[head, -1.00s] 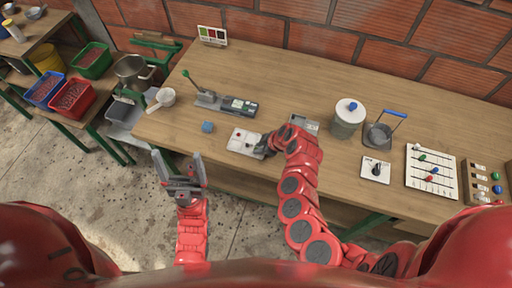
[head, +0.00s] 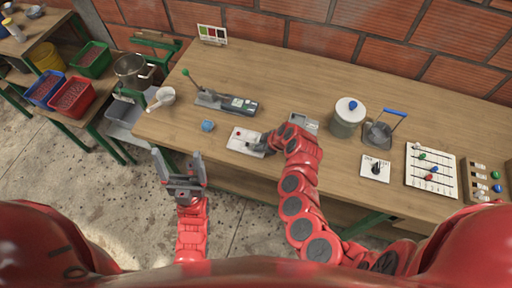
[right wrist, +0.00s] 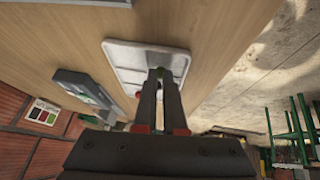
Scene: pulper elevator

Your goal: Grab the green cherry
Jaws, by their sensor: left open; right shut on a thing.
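The white tray (head: 240,147) lies near the front edge of the workbench, with a small red cherry (head: 237,136) on it. My right gripper (head: 263,149) is low over the right part of the tray, its fingers partly hidden by my arm. In the right wrist view its fingers are shut on the green cherry (right wrist: 159,72), of which only a bit of green shows between the tips. The tray (right wrist: 125,58) lies just beyond them. My left gripper (head: 177,155) is open and empty, in front of the bench edge over the floor.
A blue object (head: 208,126) sits left of the tray. Behind it is a lever device (head: 225,102). A jar (head: 347,120) with a blue-knobbed lid, a blue-handled press (head: 379,132), a dial plate (head: 375,169) and a slider board (head: 431,172) stand to the right. The rear bench middle is clear.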

